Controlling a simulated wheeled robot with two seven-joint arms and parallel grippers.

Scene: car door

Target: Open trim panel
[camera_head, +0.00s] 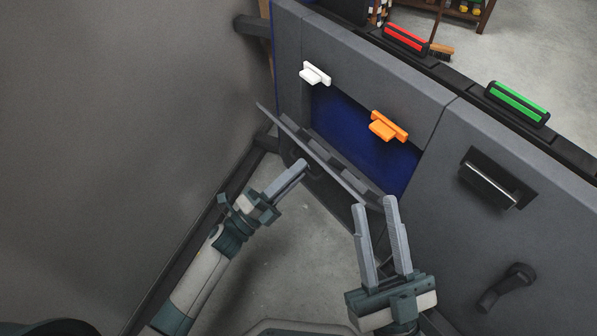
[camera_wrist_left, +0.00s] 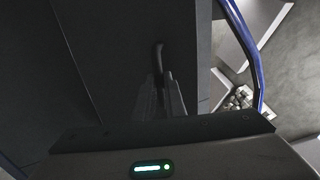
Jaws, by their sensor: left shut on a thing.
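The trim panel (camera_head: 335,166) is a dark grey flap on the car door. It is tilted outward from its top, baring a blue opening (camera_head: 380,160). My left gripper (camera_head: 303,166) is at the panel's outer side, its fingers shut on a dark curved handle. In the left wrist view, the handle (camera_wrist_left: 160,58) rises from between the fingertips (camera_wrist_left: 161,88), beside the panel's dark face (camera_wrist_left: 112,65). In the head view the fingers mostly hide the handle. My right gripper (camera_head: 375,206) is open and empty, in front of the panel's lower right end.
White (camera_head: 315,74) and orange (camera_head: 388,127) clips sit around the opening. Red (camera_head: 406,39) and green (camera_head: 518,103) bars lie along the door's top edge. A door handle (camera_head: 490,186) and crank (camera_head: 505,287) stick out at right. A grey wall is at left.

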